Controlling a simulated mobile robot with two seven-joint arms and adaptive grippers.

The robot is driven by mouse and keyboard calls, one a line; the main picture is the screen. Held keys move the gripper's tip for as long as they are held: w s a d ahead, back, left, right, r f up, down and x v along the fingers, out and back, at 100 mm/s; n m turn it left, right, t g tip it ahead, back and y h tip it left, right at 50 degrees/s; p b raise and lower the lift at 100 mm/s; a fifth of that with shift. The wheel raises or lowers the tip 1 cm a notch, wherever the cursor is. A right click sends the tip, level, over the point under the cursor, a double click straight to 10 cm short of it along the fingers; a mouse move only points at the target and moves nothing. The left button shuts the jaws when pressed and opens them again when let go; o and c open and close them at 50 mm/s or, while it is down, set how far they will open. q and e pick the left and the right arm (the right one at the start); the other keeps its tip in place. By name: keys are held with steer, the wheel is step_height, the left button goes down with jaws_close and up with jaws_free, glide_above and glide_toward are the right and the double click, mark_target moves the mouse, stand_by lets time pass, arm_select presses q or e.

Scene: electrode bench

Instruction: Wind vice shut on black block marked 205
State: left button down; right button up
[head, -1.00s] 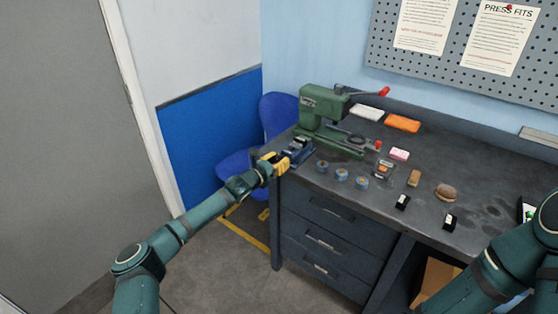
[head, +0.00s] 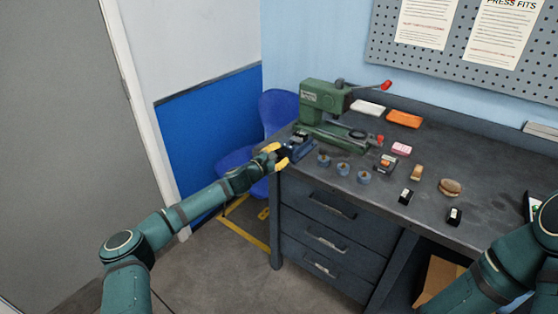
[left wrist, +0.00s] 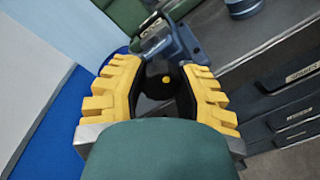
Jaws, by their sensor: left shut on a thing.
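The blue vice (head: 299,149) stands at the left end of the bench, its handle end facing my left gripper. My left gripper (head: 279,155) has yellow fingers at that end. In the left wrist view its fingers (left wrist: 166,75) are closed around a dark round handle (left wrist: 165,82) with a yellow dot. Beyond it is the vice's blue body (left wrist: 187,50). A dark block with a pale label (left wrist: 178,42) appears to sit at the jaws; I cannot read the number or judge the gap. My right gripper is out of view.
A green press (head: 325,101) stands right behind the vice. Two black blocks with white labels, one nearer (head: 454,216) and one farther (head: 405,196), stand farther right. A blue chair (head: 279,112) is beyond the bench's left end.

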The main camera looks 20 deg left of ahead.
arm_select(q)
steer(key=m+b, duration=0.2)
steer(key=m, duration=0.1)
steer(key=shift+f+m, duration=0.15)
steer(key=shift+m, duration=0.15)
steer(key=shift+m+y+b, duration=0.4)
steer(key=shift+m+b, duration=0.1)
steer(key=shift+m, duration=0.6)
steer(key=shift+r+m, duration=0.2)
steer(key=shift+m, duration=0.9)
steer(key=c, duration=0.6)
jaws_free()
